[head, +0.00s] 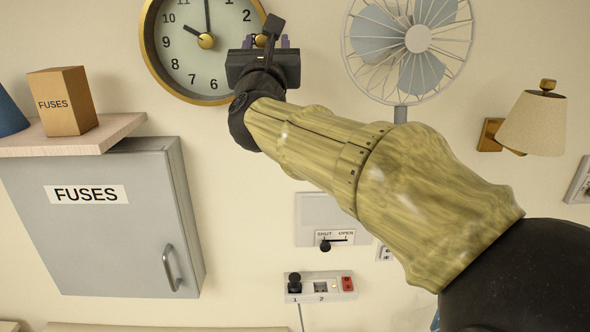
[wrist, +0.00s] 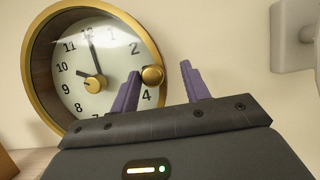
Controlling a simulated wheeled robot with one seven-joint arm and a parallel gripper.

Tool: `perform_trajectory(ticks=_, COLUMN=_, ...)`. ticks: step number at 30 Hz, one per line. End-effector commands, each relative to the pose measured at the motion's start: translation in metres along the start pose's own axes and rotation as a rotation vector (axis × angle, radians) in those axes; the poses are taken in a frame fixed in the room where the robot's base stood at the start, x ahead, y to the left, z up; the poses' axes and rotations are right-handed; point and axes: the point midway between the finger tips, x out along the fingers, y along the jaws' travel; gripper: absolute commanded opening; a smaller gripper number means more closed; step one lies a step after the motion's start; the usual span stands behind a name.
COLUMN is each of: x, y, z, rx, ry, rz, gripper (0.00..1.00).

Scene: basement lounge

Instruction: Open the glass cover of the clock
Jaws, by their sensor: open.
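A round wall clock (head: 186,73) with a gold rim and pale dial is at the top left in the head view, its top cut off. It fills the left of the wrist view (wrist: 70,90). The cover appears shut against the clock.
A wall fan (head: 440,55) and a lamp (head: 533,122) are to the right of the clock. A grey fuse cabinet (head: 90,240) and a shelf (head: 75,138) with a fuses box (head: 64,101) are at the left. A shut/open slider (head: 325,243) and a power strip (head: 321,286) are below.

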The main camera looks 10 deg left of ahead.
Motion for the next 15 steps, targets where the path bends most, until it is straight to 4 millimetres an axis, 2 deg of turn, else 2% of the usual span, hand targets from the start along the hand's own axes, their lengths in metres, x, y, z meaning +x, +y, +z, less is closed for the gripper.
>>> perform_trajectory(ticks=1, x=-0.009, y=0.004, z=-0.004, rx=0.003, ry=-0.001, rz=0.006, gripper=0.46)
perform_trajectory(ticks=5, x=-0.026, y=0.008, z=-0.004, rx=0.006, ry=-0.001, rz=0.013, gripper=0.46)
perform_trajectory(ticks=15, x=-0.077, y=0.003, z=-0.005, rx=0.003, ry=-0.002, rz=0.004, gripper=0.46)
